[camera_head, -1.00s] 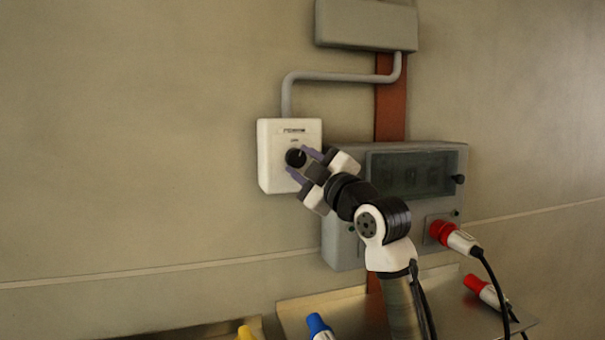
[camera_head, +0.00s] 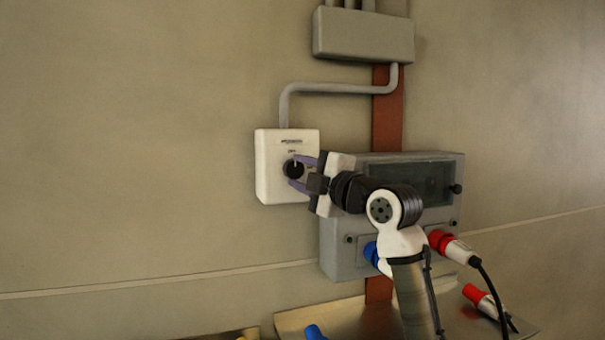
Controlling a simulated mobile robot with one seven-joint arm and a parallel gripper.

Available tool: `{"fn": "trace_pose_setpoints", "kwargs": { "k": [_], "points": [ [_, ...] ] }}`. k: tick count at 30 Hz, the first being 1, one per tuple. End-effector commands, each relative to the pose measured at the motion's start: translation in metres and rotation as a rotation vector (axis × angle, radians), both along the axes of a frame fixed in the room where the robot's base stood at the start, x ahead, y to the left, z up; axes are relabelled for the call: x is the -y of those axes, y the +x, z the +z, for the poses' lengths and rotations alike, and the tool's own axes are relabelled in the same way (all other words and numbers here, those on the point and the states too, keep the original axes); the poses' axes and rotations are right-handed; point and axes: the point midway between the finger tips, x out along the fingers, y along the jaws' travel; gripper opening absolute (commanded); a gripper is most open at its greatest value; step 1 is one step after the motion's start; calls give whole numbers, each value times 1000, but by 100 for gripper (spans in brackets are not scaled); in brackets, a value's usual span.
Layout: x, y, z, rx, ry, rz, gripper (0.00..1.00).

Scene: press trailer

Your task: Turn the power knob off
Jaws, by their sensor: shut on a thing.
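The power knob (camera_head: 292,169) is a round black knob on the front of a white switch box (camera_head: 268,182) on the wall, in the left middle of the head view. A pale pointer mark on the knob points roughly upward, toward small lettering that I cannot read. My gripper (camera_head: 298,173) comes from the right, and its two purple fingers are shut on the knob, one at its upper side and one at its lower side. The fingers hide the knob's right edge and part of the box.
A grey panel with a dark window (camera_head: 410,185) is right behind my arm. A red plug (camera_head: 441,241) with a black cable sits in it, and a blue socket part (camera_head: 371,253) shows beside my arm. A grey conduit (camera_head: 335,88) runs above. A metal shelf (camera_head: 296,322) holds loose plugs below.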

Motion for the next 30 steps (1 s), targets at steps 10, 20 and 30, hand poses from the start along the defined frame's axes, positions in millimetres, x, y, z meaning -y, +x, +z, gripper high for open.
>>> {"fn": "trace_pose_setpoints", "kwargs": {
  "k": [10, 20, 30],
  "points": [
    [0, 0, 1, 3, -1, -3, 47],
    [0, 0, 0, 1, 0, -1, 58],
    [30, -33, -8, 5, 0, -4, 58]
  ]
}}
